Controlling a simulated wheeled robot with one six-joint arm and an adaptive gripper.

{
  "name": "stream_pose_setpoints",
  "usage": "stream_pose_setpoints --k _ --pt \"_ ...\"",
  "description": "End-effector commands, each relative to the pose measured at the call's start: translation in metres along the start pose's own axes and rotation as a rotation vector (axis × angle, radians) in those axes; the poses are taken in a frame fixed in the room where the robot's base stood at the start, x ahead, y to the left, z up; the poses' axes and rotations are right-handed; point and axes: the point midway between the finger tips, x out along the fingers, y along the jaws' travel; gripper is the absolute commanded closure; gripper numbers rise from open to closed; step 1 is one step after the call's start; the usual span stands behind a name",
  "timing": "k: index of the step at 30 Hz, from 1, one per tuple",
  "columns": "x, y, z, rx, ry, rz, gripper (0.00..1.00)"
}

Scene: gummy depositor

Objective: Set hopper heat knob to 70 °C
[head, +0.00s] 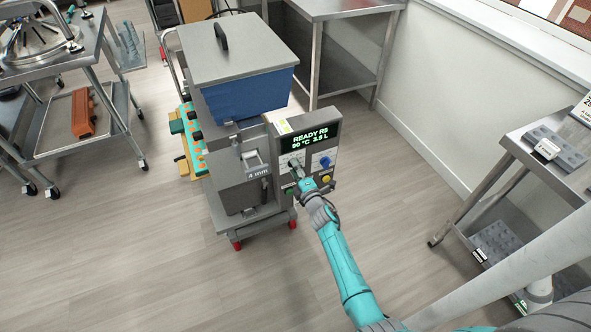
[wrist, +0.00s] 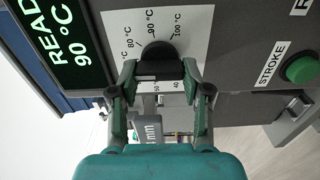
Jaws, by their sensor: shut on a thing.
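The hopper heat knob (wrist: 158,58) is black and sits on a white dial plate (wrist: 190,22) in the wrist view. Dial marks of 80, 90 and 100 °C show beyond it, and 40 and 50 show on the near side. My gripper (wrist: 160,72) is shut on the knob, one finger on each side. In the head view my gripper (head: 298,170) is at the control panel and hides most of the knob. The display (head: 310,137) reads READY and 90 °C; it also shows in the wrist view (wrist: 58,38).
A green STROKE button (wrist: 302,69) is right of the knob in the wrist view. A blue knob (head: 325,162) and a yellow button (head: 326,179) are close to my gripper. The blue hopper (head: 250,97) stands behind. A steel cart (head: 530,165) stands at right; floor between is clear.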

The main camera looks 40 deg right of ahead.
Motion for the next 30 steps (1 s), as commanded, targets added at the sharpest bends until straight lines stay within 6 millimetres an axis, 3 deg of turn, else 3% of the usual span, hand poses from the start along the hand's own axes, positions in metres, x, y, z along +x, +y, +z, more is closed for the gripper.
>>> stream_pose_setpoints --k 15,16,18,30 --pt "-0.0004 -0.001 -0.0012 -0.017 0.002 -0.001 0.87" --pt "-0.0004 -0.001 -0.0012 -0.017 0.002 -0.001 0.45" --pt "-0.0003 -0.001 -0.001 -0.017 0.002 -0.001 0.27" --pt "-0.0035 -0.0005 -0.0003 -0.016 0.0 0.0 0.27"
